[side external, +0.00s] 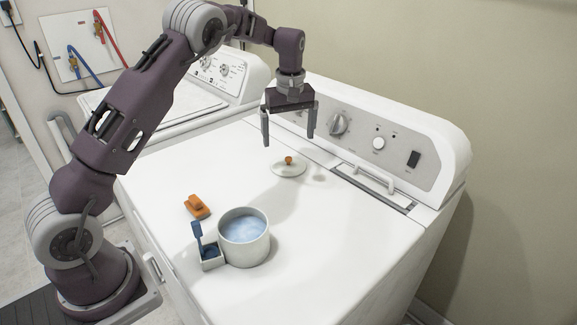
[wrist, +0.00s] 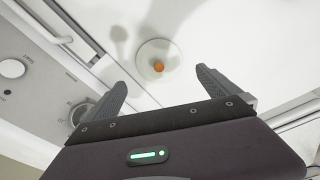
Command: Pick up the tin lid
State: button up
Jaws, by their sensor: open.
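The tin lid (side external: 287,169) is a small pale round lid with an orange-brown knob. It lies on the white top of the dryer-like machine, near the control panel. In the wrist view the lid (wrist: 152,68) shows beyond the fingertips, with its knob roughly between their lines. My gripper (side external: 288,142) is open and empty, pointing down above the machine top. In the side view the lid is just below the fingertips, with a gap between. The gripper also shows in the wrist view (wrist: 163,78).
A pale round tin (side external: 243,252) with bluish-white contents stands near the front. A small box (side external: 211,262) with a blue upright piece touches or nearly touches it. An orange object (side external: 197,206) lies behind them. The control panel (side external: 385,145) rises along the back. The top's right side is clear.

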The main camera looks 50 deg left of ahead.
aim_at(289, 158)
jog(key=f, duration=0.8)
jog(key=shift+w+a+f, duration=0.35)
jog(key=shift+w+a, duration=0.05)
jog(key=c, duration=1.1)
